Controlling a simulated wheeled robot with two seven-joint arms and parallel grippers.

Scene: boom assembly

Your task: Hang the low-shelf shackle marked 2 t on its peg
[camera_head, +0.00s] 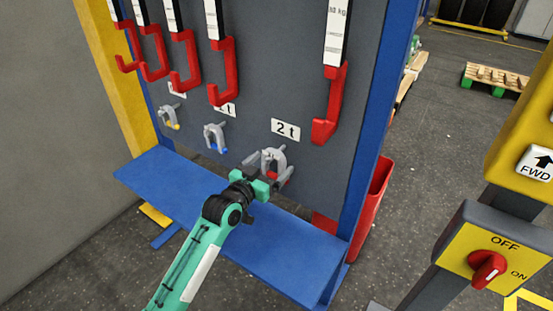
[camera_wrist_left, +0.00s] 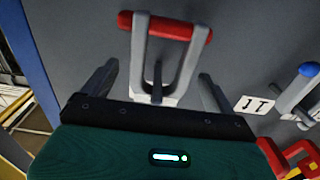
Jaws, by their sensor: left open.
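The grey shackle with a red pin (camera_head: 269,155) hangs against the dark panel, just below the "2 t" label (camera_head: 286,130). In the left wrist view the same shackle (camera_wrist_left: 138,52) has a grey peg (camera_wrist_left: 157,80) inside its bow, and the bow's closed end lies at the peg. My left gripper (camera_head: 268,170) is open, its fingers on either side of the shackle. In the left wrist view both fingers (camera_wrist_left: 159,72) stand apart from the shackle, with gaps on each side. My right gripper does not show.
A blue-pinned shackle (camera_head: 215,136) and a yellow-pinned one (camera_head: 169,116) hang to the left. Red hooks (camera_head: 333,105) hang above. A blue shelf (camera_head: 185,185) juts out below, and a blue post (camera_head: 377,120) edges the panel at right. A yellow control box (camera_head: 510,250) stands at front right.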

